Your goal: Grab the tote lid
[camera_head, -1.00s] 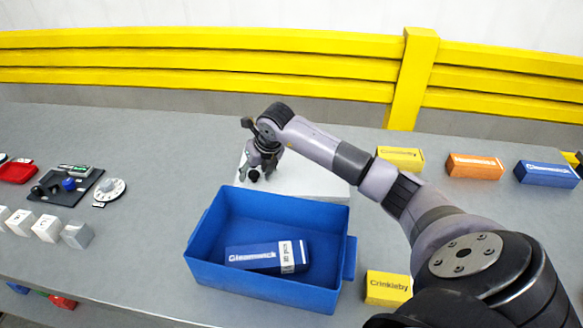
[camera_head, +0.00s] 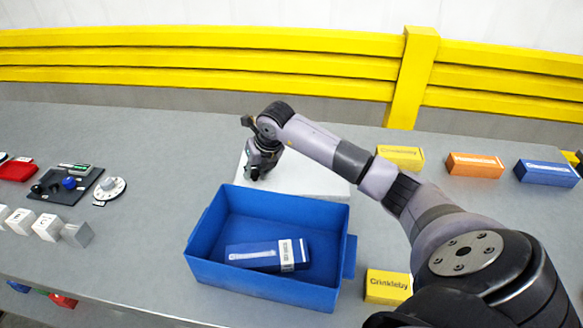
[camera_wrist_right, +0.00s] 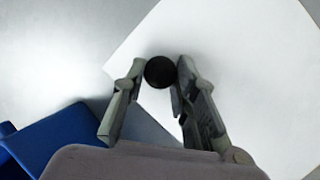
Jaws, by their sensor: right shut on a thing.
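The tote lid (camera_head: 312,182) is a flat white panel lying on the grey table behind the blue tote. It has a round black knob (camera_wrist_right: 160,72) near its left end. My right gripper (camera_head: 254,174) is over that end of the lid, pointing down. In the right wrist view its two fingers (camera_wrist_right: 158,84) sit on either side of the knob, shut on it. In the head view the knob is mostly hidden by the gripper. The open blue tote (camera_head: 215,269) holds a blue box (camera_head: 255,255) with a white label. My left gripper is out of view.
A yellow box (camera_head: 388,287) stands right of the tote. Yellow (camera_head: 401,158), orange (camera_head: 475,166) and blue (camera_head: 546,174) boxes stand at the back right. A dark control panel (camera_head: 66,186), a dial (camera_head: 111,188) and several pale cubes (camera_head: 47,228) are at left. A yellow rail (camera_head: 200,67) runs behind.

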